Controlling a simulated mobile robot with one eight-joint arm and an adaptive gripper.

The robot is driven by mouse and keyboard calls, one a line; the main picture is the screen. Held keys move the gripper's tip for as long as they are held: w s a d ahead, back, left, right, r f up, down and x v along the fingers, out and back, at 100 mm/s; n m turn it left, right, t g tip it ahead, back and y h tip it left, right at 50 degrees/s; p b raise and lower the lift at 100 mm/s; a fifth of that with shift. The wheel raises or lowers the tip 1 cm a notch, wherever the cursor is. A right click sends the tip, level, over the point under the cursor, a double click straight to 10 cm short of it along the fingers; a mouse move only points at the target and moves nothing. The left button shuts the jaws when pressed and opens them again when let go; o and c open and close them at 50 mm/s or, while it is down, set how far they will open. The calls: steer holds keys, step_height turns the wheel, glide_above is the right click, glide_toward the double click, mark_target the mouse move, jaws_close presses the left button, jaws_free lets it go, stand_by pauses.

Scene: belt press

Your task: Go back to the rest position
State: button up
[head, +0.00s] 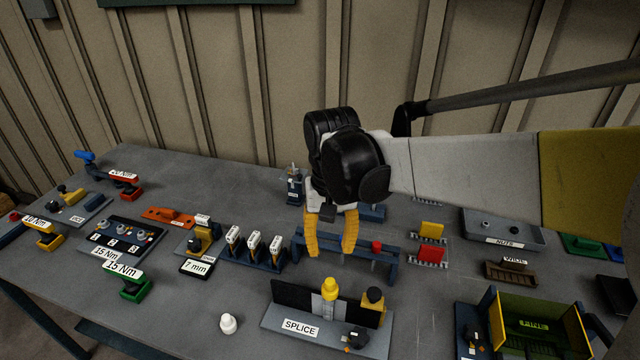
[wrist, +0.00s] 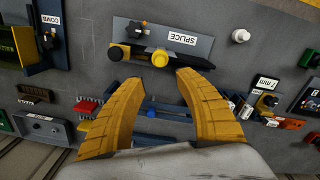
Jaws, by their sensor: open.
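My gripper (head: 331,240) has two curved yellow fingers and hangs over the middle of the grey table (head: 230,170), pointing down. The fingers stand apart with nothing between them. In the head view they are in front of a low blue rack (head: 385,262) with a red knob (head: 376,246). In the wrist view my gripper (wrist: 162,80) is open above the blue rack, with the SPLICE fixture (wrist: 187,38) beyond the fingertips. Its yellow knob (wrist: 160,58) shows just past the gap between the fingertips. I cannot tell the exact height above the rack.
The SPLICE fixture (head: 300,328) stands in front, near a white knob (head: 228,323). Several white-labelled tools (head: 254,245) stand left of my gripper. A NUTS tray (head: 500,229) and a yellow-walled bin (head: 572,330) lie right. The table's back left (head: 200,170) is clear.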

steer(key=s+d+f+t+b, duration=0.3)
steer(key=s+d+t+b, duration=0.4)
steer(key=s+d, duration=0.4)
steer(key=d, duration=0.2)
steer(key=shift+d+f+t, duration=0.3)
steer(key=shift+f, duration=0.1)
steer(key=shift+s, duration=0.1)
